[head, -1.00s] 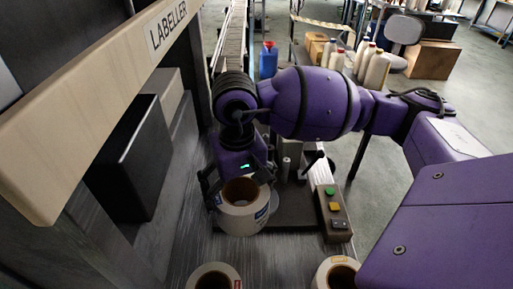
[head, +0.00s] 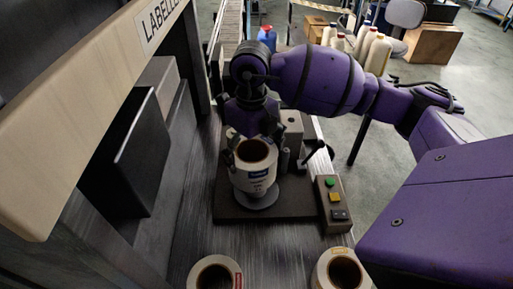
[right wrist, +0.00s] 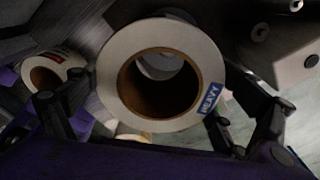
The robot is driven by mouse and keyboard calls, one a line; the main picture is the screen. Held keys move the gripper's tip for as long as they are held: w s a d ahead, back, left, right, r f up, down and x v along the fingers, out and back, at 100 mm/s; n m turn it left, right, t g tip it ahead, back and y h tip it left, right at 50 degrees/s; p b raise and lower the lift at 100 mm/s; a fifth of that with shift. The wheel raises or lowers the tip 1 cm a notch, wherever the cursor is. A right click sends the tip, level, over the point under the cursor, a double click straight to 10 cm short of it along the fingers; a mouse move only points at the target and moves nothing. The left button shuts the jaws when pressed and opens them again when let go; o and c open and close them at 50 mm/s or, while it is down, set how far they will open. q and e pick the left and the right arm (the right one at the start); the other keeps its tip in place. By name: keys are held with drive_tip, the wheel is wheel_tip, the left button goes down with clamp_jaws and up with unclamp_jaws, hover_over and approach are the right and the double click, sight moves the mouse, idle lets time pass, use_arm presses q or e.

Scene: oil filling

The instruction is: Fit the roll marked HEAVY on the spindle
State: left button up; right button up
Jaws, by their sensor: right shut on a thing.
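The HEAVY roll (head: 254,177) is a white label roll with a brown core and a blue label; the word HEAVY reads on it in the right wrist view (right wrist: 211,98). My right gripper (head: 256,146) is shut on it, with a finger on either side. The roll is upright, over the pale round spindle disc (head: 262,200) on a dark base plate. Through the core, the wrist view shows a pale grey round part (right wrist: 160,68) off-centre. The spindle post is not clear, and I cannot tell whether the roll is around it. My left gripper is not in view.
Two other rolls stand in front, one red-labelled (head: 215,274) and one yellow-labelled (head: 341,270). A button box (head: 333,203) and a dark lever (head: 318,153) are right of the spindle. The LABELLER beam (head: 95,95) and a black box (head: 130,165) are at left.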

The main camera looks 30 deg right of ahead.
sight(256, 160)
drive_tip(key=m, duration=0.3)
drive_tip(key=d+m, duration=0.1)
drive_tip(key=shift+w+m, duration=0.4)
drive_tip(key=m, duration=0.3)
drive_tip(key=shift+w+d+f+m, duration=0.15)
drive_tip(key=shift+w+d+m, duration=0.1)
drive_tip(key=shift+d+m, duration=0.15)
drive_tip(key=shift+f, duration=0.8)
drive_tip(key=shift+f+b, duration=0.9)
drive_tip(key=shift+f, duration=0.85)
drive_tip(key=shift+f+b, duration=0.4)
drive_tip(key=shift+f, duration=0.6)
drive_tip(key=shift+f+b, duration=0.55)
drive_tip(key=shift+f, duration=0.7)
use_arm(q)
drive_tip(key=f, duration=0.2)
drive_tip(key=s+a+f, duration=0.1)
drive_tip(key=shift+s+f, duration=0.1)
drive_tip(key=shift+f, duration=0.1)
